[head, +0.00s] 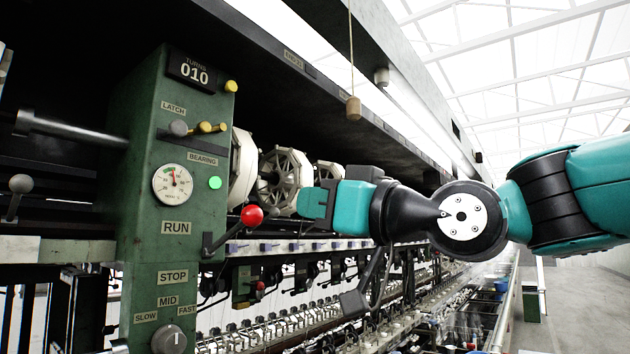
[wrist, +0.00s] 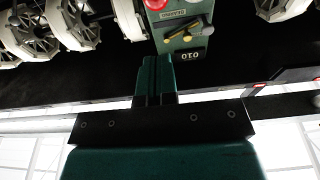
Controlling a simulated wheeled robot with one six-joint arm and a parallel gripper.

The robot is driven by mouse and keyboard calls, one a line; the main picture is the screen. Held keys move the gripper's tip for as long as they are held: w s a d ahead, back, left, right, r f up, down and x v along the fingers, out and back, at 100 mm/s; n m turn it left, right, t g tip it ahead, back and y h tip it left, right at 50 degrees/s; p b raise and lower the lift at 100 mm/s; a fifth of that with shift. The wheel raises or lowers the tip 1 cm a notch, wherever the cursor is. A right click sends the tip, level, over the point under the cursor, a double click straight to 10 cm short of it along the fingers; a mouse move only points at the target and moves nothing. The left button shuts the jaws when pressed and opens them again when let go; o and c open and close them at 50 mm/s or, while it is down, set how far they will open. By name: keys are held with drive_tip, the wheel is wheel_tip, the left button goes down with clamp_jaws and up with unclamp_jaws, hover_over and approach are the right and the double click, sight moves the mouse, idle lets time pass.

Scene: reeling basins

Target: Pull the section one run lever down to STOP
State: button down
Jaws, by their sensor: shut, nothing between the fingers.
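The run lever has a red ball knob (head: 252,215) on a dark arm. It sits at the right side of the green post (head: 140,200), angled up to the right, its knob about level with the RUN label (head: 176,227). The STOP label (head: 172,277) is lower on the post. My gripper (head: 312,202) is shut and empty, to the right of the red knob and slightly higher in the picture, with a gap between. In the wrist view my gripper (wrist: 155,78) points toward the post's upside-down counter (wrist: 190,56).
The post carries a 010 counter (head: 192,71), a latch knob (head: 178,128), a gauge (head: 172,183), a lit green lamp (head: 215,183) and a speed knob (head: 168,340). White reels (head: 285,180) stand behind my gripper. A wooden pull (head: 353,108) hangs on a cord above.

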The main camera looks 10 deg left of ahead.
drive_tip(key=p+x, duration=0.3)
drive_tip(key=x, duration=0.1)
drive_tip(key=p+x, duration=0.2)
drive_tip(key=x, duration=0.2)
drive_tip(key=p+x, duration=0.3)
drive_tip(key=x, duration=0.1)
drive_tip(key=shift+s+r+p, duration=0.1)
drive_tip(key=shift+r+p, duration=0.2)
drive_tip(key=shift+r, duration=0.1)
drive_tip(key=shift+f+b, duration=0.2)
drive_tip(key=shift+b, duration=0.1)
